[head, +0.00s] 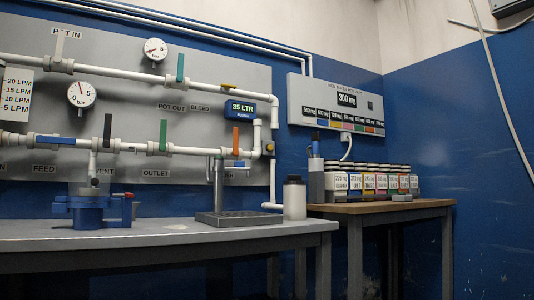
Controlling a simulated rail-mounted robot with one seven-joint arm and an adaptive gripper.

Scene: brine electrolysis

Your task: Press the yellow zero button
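I cannot pick out a button marked zero in the head view. My gripper is not in view.
Labelled jars (368,182) stand in rows on the wooden table (420,204) below the panel. A grey bench (150,236) holds a blue device (90,210), a metal stand (222,218) and a white bottle (294,198). Pipes and valves cover the board (120,100) behind.

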